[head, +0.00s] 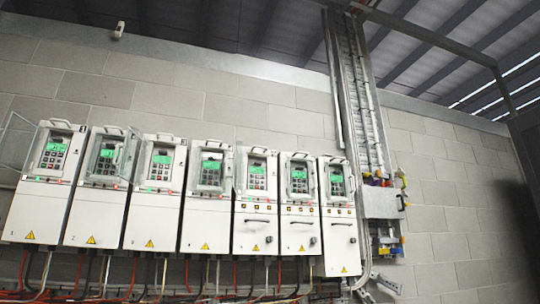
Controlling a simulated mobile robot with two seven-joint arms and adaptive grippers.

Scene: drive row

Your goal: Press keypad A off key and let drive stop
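Several white drive cabinets hang in a row on the block wall, each with a keypad and a lit green display. The leftmost drive's keypad (55,155) has a clear cover swung open to the left. The second drive's keypad (106,160) is partly behind a tilted clear cover. Other keypads show on the third drive (161,165), the fourth drive (211,170) and the rightmost drive (336,183). I cannot read which keypad is A, and the off key is too small to pick out. Neither of my grippers is in view.
A vertical cable tray (358,100) runs up the wall right of the drives. A grey box (381,203) with coloured items around it is mounted at its lower end. Red, black and white cables (160,275) hang below the drives. A dark shape (522,200) stands at the right edge.

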